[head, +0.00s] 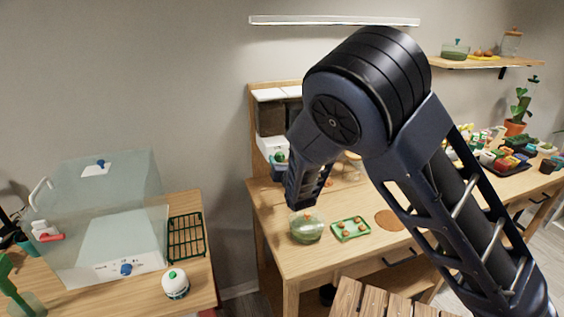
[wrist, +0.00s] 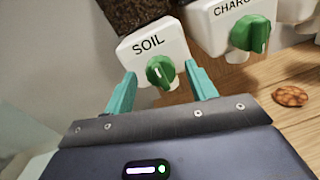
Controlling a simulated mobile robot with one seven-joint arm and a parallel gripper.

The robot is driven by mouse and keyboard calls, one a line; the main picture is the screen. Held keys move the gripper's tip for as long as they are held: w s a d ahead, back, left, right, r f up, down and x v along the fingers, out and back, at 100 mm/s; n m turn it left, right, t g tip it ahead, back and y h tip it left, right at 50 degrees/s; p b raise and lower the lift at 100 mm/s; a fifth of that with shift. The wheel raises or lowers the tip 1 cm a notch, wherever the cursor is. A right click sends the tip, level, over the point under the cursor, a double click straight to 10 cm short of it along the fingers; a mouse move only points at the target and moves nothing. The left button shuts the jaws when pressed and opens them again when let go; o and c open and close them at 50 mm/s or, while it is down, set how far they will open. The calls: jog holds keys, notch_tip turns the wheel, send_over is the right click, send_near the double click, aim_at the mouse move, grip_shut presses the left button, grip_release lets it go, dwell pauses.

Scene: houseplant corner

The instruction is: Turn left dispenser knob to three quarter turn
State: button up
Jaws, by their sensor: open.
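The left dispenser (wrist: 146,43) is a white block marked SOIL under a dark-filled hopper. Its green knob (wrist: 160,72) carries a pale pointer mark that looks close to upright, slightly tilted. My gripper (wrist: 162,80) is open in the wrist view, with one teal finger on each side of the knob. The fingers appear apart from it; their exact depth is unclear. In the head view a green knob (head: 281,156) shows at the dispenser, and my arm hides much of the dispenser unit.
A second dispenser with a green knob (wrist: 250,33), marked CHARC-, stands close on the right. A brown patterned disc (wrist: 290,95) lies on the wooden table.

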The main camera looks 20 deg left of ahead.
jog(key=c, duration=1)
